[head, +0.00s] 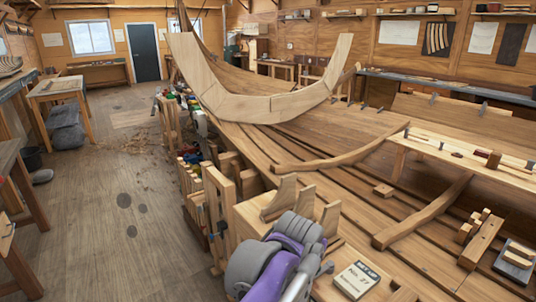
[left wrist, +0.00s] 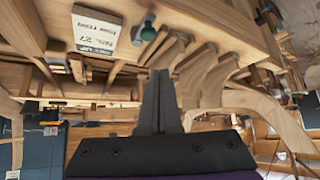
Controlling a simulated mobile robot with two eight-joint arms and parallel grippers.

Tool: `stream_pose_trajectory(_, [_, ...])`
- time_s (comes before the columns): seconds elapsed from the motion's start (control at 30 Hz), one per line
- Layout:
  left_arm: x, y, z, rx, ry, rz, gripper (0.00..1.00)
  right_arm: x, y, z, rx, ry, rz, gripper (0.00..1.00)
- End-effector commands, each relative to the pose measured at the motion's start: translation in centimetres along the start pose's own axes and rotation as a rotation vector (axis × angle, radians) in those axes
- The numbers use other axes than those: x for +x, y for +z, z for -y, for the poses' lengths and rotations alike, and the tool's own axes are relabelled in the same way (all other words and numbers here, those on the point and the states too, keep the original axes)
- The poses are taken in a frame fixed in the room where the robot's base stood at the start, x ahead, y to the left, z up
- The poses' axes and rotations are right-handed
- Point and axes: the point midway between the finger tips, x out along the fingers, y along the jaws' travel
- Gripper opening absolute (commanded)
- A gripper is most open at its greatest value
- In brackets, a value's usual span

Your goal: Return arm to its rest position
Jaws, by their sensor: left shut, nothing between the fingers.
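My left arm (head: 275,262), purple and grey, shows at the bottom middle of the head view, over the near end of the wooden bench. Its fingers cannot be made out there. In the left wrist view my left gripper (left wrist: 159,75) has its dark fingers pressed together, with nothing between them. Curved wooden pieces (left wrist: 205,70) appear close beside the fingertips, and a white card (left wrist: 95,32) marked No. 27 is up to their left. The card also lies right of my arm in the head view (head: 357,280). My right gripper is in neither view.
The planked hull (head: 330,135) with a large curved frame (head: 265,108) fills the middle. Upright wooden brackets (head: 280,197) stand just beyond my arm. A curved timber (head: 425,212) and small blocks (head: 480,240) lie at right. The wooden floor (head: 95,215) at left is mostly open.

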Motion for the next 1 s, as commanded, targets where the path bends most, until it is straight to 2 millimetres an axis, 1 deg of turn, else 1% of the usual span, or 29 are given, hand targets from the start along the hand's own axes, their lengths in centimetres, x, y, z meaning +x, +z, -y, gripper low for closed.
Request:
stream_pose_trajectory(0.03, [-0.8,1.9,2.5,-0.027,-0.025,0.015,0.0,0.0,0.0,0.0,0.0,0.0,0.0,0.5])
stream_pose_trajectory(0.07, [-1.3,3.1,4.0,-0.042,-0.039,0.026,0.0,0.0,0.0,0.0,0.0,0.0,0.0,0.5])
stream_pose_trajectory(0.1, [-2.0,5.1,6.0,-0.064,-0.06,0.04,0.0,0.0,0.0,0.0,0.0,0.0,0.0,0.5])
stream_pose_trajectory(0.17, [-3.3,8.6,8.9,-0.102,-0.091,0.065,0.0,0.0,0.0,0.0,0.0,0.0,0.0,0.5])
stream_pose_trajectory(0.2, [-4.1,11.0,10.7,-0.127,-0.112,0.08,0.0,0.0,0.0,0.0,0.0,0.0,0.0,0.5])
stream_pose_trajectory(0.27, [-5.4,14.9,13.0,-0.167,-0.141,0.105,0.0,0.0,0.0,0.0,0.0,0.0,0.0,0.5])
stream_pose_trajectory(0.3, [-6.1,17.6,14.2,-0.193,-0.159,0.12,0.0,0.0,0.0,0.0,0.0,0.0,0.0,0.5])
stream_pose_trajectory(0.37, [-7.2,21.6,15.7,-0.231,-0.185,0.143,0.0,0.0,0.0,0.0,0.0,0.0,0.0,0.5])
stream_pose_trajectory(0.4, [-7.8,24.2,16.5,-0.257,-0.2,0.155,0.0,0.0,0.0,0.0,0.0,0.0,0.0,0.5])
stream_pose_trajectory(0.47, [-8.5,27.9,17.3,-0.291,-0.22,0.175,0.0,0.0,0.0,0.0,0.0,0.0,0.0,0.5])
stream_pose_trajectory(0.5, [-8.9,30.1,17.6,-0.313,-0.231,0.184,0.0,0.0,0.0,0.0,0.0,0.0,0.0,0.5])
stream_pose_trajectory(0.6, [-9.5,34.5,18.0,-0.354,-0.252,0.205,0.0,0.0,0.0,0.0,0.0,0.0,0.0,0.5])
stream_pose_trajectory(0.7, [-9.7,37.1,18.0,-0.38,-0.264,0.216,0.0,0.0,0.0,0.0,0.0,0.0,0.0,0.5])
stream_pose_trajectory(0.77, [-9.8,38.0,18.0,-0.387,-0.267,0.22,0.0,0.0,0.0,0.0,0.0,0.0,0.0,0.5])
stream_pose_trajectory(0.83, [-9.8,38.4,18.0,-0.39,-0.268,0.223,0.0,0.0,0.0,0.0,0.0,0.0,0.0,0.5])
stream_pose_trajectory(1.0, [-9.8,38.4,18.0,-0.39,-0.268,0.223,0.0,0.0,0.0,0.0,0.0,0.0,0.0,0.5])
